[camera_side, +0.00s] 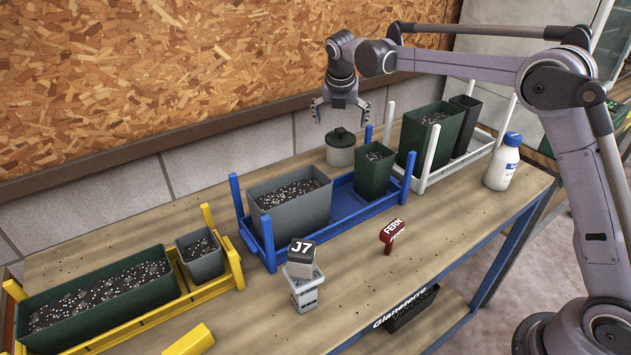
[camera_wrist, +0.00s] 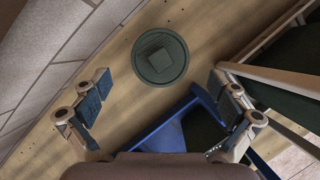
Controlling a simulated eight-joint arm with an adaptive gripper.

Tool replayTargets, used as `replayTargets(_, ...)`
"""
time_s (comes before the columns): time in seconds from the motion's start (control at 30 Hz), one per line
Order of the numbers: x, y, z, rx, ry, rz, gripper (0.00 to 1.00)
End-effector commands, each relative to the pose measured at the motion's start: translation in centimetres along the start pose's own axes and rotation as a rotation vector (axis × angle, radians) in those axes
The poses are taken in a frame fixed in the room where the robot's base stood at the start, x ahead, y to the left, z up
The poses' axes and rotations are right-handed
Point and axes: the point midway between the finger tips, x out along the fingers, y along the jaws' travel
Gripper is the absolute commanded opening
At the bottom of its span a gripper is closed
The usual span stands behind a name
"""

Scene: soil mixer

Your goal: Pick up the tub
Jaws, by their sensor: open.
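The tub (camera_side: 340,154) is a small pale round container with a dark green lid. It stands upright on the wooden bench near the back wall, behind the blue rack. In the wrist view its round green lid (camera_wrist: 160,55) with a square raised knob shows from above, ahead of and between the fingers. My gripper (camera_side: 340,108) is open and empty, pointing down above the tub and apart from it. In the wrist view both blue-padded fingers of my gripper (camera_wrist: 160,100) are spread wide. The tub's side walls are hidden in the wrist view.
A blue rack (camera_side: 237,195) holding grey and green planters is close in front of the tub. A white rack (camera_side: 430,155) with dark planters stands to its right. A yellow rack (camera_side: 235,265) is at left. A white bottle (camera_side: 502,163) stands at right. Bare bench lies left of the tub.

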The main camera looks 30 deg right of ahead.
Motion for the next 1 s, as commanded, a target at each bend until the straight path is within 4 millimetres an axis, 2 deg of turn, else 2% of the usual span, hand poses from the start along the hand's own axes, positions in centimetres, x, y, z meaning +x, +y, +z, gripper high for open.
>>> replayTargets(0.2, 3.2, 0.0, -1.4, 0.001, 0.000, 0.000, 0.97)
replayTargets(0.47, 4.8, 0.0, -1.3, 0.003, 0.000, 0.000, 0.97)
replayTargets(0.8, 9.6, 0.0, -1.2, 0.003, 0.000, 0.001, 0.97)
replayTargets(1.0, 10.5, 0.0, -1.3, 0.002, 0.000, 0.001, 0.97)
